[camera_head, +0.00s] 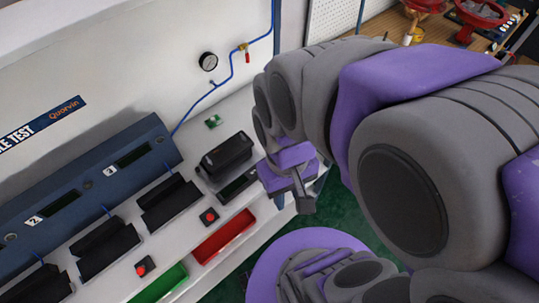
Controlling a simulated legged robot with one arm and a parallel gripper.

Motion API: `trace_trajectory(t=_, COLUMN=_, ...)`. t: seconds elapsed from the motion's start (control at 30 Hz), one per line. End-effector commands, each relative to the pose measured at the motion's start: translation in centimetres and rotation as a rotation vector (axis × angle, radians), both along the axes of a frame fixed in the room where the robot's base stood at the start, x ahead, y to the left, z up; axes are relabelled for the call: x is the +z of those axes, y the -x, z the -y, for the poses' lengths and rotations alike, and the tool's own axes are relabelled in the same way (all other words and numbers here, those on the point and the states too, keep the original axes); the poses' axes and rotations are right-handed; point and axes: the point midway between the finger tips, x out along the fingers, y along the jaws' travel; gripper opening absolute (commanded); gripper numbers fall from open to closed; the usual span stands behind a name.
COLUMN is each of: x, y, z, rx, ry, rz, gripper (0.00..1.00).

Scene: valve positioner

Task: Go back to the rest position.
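My arm, grey and purple, reaches from the right edge and bends down toward the bench. My gripper (303,198) is at its end, beside the bench's right end. Only a grey finger part shows clearly below the purple wrist, so its opening cannot be made out. I see nothing held in it. A black box-shaped device (226,155) stands on the bench just left of the gripper, and the two look apart. A dark tray or cradle (238,186) lies in front of that device, close to the gripper.
The white bench (190,235) carries black cradles (170,202), red buttons (209,216), a red bin (224,236) and a green bin (160,284). A blue panel (75,200) stands behind. A gauge (208,61) and blue tube are on the wall. A wooden table (455,50) is top right.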

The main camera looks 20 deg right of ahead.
Motion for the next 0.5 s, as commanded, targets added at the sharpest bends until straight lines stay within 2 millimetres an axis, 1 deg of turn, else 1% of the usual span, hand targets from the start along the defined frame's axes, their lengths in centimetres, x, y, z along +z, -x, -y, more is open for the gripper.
trace_trajectory(t=0.03, x=-0.1, y=1.2, z=0.0, rx=-0.007, ry=0.001, rz=-0.001, gripper=0.31)
trace_trajectory(t=0.1, x=-0.3, y=2.2, z=0.0, rx=-0.014, ry=0.003, rz=-0.009, gripper=0.31)
trace_trajectory(t=0.2, x=-0.4, y=3.0, z=0.0, rx=-0.021, ry=0.004, rz=-0.012, gripper=0.31)
trace_trajectory(t=0.5, x=-0.4, y=3.2, z=0.0, rx=-0.022, ry=0.004, rz=-0.014, gripper=0.31)
